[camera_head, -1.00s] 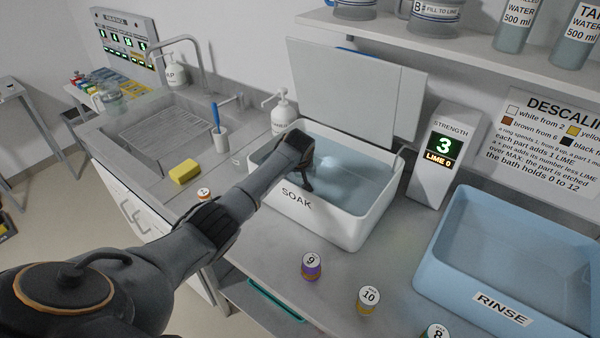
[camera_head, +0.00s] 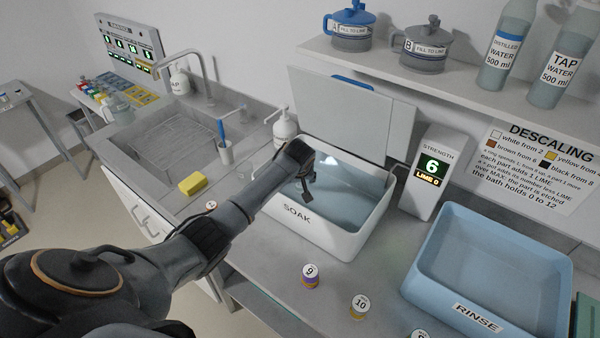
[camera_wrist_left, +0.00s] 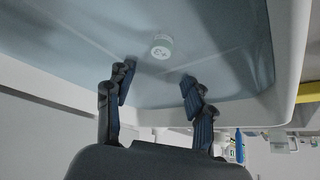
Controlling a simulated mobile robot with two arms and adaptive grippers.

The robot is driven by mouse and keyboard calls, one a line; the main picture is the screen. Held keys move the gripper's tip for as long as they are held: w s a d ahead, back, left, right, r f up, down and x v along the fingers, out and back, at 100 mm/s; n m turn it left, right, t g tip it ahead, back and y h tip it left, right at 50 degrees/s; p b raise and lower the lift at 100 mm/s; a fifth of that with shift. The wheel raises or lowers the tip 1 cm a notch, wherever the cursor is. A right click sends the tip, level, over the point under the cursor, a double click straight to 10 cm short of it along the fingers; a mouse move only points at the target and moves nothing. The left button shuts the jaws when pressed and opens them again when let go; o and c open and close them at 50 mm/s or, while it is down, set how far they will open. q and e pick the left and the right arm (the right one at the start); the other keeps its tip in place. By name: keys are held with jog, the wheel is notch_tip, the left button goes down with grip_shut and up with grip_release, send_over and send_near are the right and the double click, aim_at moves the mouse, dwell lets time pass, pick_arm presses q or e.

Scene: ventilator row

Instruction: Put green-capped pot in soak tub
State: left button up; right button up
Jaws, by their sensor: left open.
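My left gripper (camera_head: 306,190) is open over the white soak tub (camera_head: 352,243), with its fingers inside the rim. In the left wrist view the two fingers (camera_wrist_left: 155,88) stand apart with nothing between them. A small pot with a pale, marked top and a greenish rim (camera_wrist_left: 162,47) is inside the tub, beyond the fingertips and apart from them. The head view does not show this pot; my gripper and the tub wall may hide it. My right gripper is not in view.
Pots numbered 9 (camera_head: 310,275) and 10 (camera_head: 359,306) stand on the counter in front of the tub; another is cut off at the bottom edge. A blue rinse tub (camera_head: 420,290) is at the right. The strength display (camera_head: 431,167) reads 6, lime 0. The raised lid (camera_head: 345,115) stands behind.

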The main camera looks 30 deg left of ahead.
pick_arm(q)
jog(key=shift+b+v, duration=0.4)
jog(key=shift+v, duration=1.3)
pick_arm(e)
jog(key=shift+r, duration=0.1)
pick_arm(q)
jog(key=shift+s, duration=0.1)
jog(key=shift+d, duration=0.1)
